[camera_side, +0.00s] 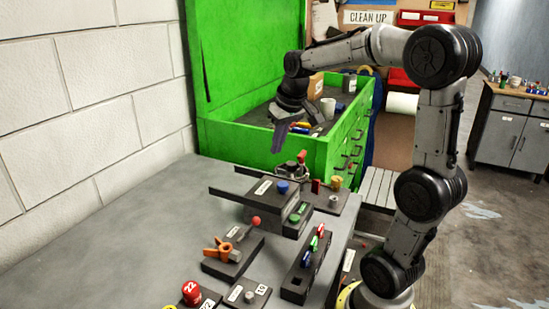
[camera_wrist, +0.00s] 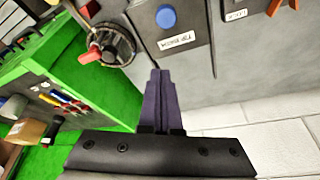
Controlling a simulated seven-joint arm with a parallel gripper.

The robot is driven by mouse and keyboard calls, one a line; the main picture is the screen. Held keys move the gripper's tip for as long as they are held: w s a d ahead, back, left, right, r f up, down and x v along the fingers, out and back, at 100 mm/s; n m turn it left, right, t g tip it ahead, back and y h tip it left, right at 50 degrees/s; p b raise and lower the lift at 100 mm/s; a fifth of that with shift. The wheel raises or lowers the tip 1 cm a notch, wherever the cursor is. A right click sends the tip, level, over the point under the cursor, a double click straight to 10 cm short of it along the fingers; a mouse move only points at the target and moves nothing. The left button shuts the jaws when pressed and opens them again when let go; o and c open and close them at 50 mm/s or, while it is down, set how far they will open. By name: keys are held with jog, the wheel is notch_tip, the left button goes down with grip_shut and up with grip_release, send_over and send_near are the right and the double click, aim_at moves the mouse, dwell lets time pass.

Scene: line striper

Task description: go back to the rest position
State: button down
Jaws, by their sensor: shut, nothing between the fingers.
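My gripper (camera_side: 280,134) hangs from the raised arm, fingers pointing down, in front of the open green tool chest. In the side view it is above and behind the work table, clear of the fixtures. In the wrist view the purple fingers (camera_wrist: 161,78) lie together with nothing between them. Beyond the fingertips in the wrist view is a dark block with a blue button (camera_wrist: 166,17) and a label. A round dial with a red handle (camera_wrist: 90,55) is to its left. The blue button also shows in the side view (camera_side: 282,187).
The grey work table (camera_side: 130,225) holds several fixtures: an orange valve handle (camera_side: 222,250), a red-knobbed lever (camera_side: 256,221), a block with coloured switches (camera_side: 308,255) and a red part marked 22 (camera_side: 191,292). The green chest (camera_side: 240,146) stands behind. The table's left side is clear.

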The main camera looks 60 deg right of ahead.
jog(key=s+a+r+n+t, duration=0.1)
jog(key=s+a+r+n, duration=0.1)
jog(key=a, duration=0.4)
jog(key=s+a+r+n+t, duration=0.1)
jog(key=s+a+r, duration=0.15)
jog(key=a, duration=0.35)
jog(key=s+a+f+n+y, duration=0.1)
jog(key=s+a+f+n, duration=0.1)
jog(key=s+a+f, duration=0.4)
jog(key=s+f, duration=0.2)
jog(key=s, duration=0.3)
jog(key=shift+a+y, duration=0.25)
jog(key=shift+y, duration=0.15)
